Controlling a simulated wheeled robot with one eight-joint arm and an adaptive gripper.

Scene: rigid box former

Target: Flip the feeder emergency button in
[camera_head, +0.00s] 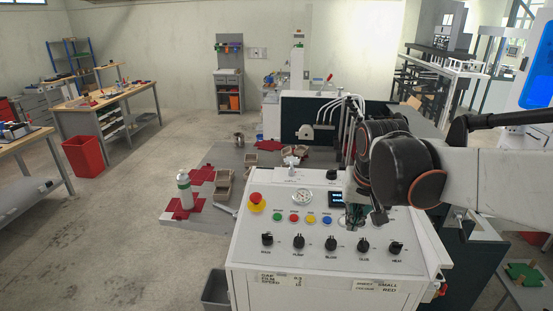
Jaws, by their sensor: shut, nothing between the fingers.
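A red mushroom-shaped emergency button (256,199) on a yellow base sits at the upper left of the white control panel (262,262). No label naming it as the feeder button is legible, and I cannot tell whether it is pressed in or out. My gripper (355,222) is shut and empty. It hangs over the right half of the panel, well to the right of the red button and apart from it. My gripper and arm hide part of the panel and of a small dark display (336,198).
A round gauge (301,197), small coloured buttons (294,218) and a row of black knobs (298,242) fill the panel. A pale bottle (185,190) and open boxes (224,180) stand on the grey table behind it. A grey bin (214,291) is at lower left.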

